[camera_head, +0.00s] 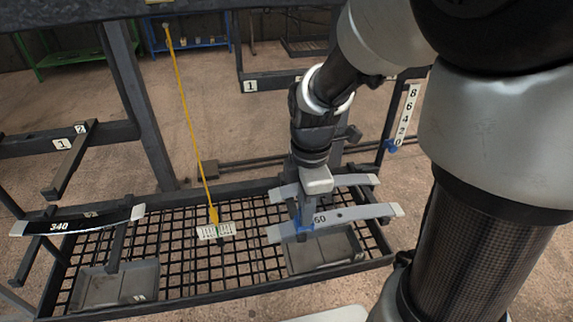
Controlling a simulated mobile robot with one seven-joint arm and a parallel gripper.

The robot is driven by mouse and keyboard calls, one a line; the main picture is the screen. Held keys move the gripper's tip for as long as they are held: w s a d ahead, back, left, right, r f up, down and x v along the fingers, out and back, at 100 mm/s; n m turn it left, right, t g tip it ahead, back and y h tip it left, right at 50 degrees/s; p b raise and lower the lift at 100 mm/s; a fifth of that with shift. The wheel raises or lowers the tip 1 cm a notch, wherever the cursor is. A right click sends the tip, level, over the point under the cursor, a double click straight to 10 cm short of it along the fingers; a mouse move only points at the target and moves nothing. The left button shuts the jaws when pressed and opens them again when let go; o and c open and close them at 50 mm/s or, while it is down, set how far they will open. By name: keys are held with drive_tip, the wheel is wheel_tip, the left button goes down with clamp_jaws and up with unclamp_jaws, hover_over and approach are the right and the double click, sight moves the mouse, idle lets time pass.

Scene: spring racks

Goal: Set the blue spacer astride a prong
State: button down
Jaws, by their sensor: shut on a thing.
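My gripper (306,200) points down over the right part of the rack. It is shut on the blue spacer (304,226), a small blue piece just below its body. A second grey spring (358,181) lies behind. A dark prong (70,160) juts out at upper left, and another (118,245) is below it under a black spring (90,221) marked 340. Any prong under the grey springs is hidden.
A mesh shelf (190,262) spans the rack's bottom. Grey trays stand at its left (92,286) and right (350,250). A yellow cord (188,115) hangs down to a white tag (216,231). Dark posts stand at left and right. A numbered scale (405,112) with a blue slider is at right.

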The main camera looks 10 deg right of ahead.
drive_tip(key=shift+w+f, duration=0.25)
drive_tip(key=shift+w, duration=1.3)
drive_tip(key=shift+w+f, duration=0.25)
drive_tip(key=shift+w, duration=1.35)
drive_tip(key=shift+w+f, duration=0.25)
drive_tip(key=shift+w, duration=1.3)
drive_tip(key=shift+w+f, duration=0.2)
drive_tip(key=shift+w, duration=0.05)
drive_tip(key=shift+f+b, duration=0.6)
drive_tip(key=shift+f, duration=0.6)
drive_tip(key=shift+f, duration=0.75)
drive_tip(key=c, duration=1.7)
unclamp_jaws()
